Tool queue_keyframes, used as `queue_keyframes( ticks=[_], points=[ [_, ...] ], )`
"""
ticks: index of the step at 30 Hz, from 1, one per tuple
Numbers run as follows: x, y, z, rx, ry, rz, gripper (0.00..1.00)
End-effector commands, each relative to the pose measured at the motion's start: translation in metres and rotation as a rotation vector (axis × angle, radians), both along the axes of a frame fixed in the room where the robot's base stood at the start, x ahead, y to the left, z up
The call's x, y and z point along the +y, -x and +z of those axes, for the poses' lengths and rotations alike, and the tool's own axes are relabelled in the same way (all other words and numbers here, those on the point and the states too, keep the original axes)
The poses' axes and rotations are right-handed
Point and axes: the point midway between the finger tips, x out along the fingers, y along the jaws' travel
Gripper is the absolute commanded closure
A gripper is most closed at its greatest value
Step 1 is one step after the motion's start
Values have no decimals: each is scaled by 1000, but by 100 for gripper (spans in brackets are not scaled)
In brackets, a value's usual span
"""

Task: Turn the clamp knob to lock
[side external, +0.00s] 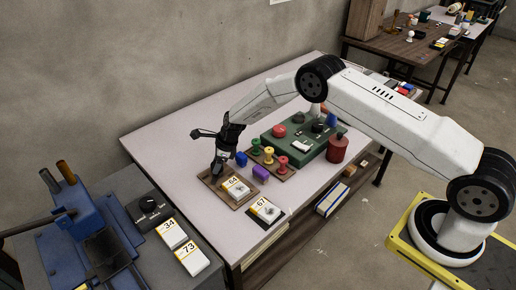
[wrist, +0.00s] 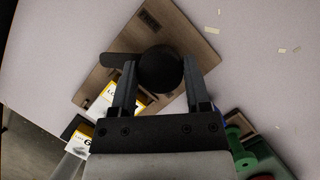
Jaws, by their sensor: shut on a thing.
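The clamp knob (wrist: 160,70) is a dark round knob on a brown wooden board (wrist: 185,25) in the wrist view. A dark lever-like piece (wrist: 118,60) sticks out to its left. My gripper (wrist: 162,78) has one finger on each side of the knob and is shut on it. In the side external view my gripper (side external: 219,166) points down over the wooden board (side external: 208,181) on the table, and the knob is mostly hidden there. A white and yellow card marked 64 (side external: 236,187) lies on the same board.
A card marked 67 (side external: 264,209), a blue block (side external: 241,159) and a purple block (side external: 261,173) are close by. Green, yellow and red spools (side external: 268,155) and a green case (side external: 306,148) stand behind. The table's left part (side external: 180,140) is clear.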

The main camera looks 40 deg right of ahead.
Motion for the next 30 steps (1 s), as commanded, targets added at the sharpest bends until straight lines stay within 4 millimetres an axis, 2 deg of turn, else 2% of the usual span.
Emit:
queue_keyframes(
  ticks=[18, 30],
  points=[
    [-1, -2, 0, 0, 0, 551, 98],
    [-1, -2, 0, 1, 0, 803, 98]
  ],
)
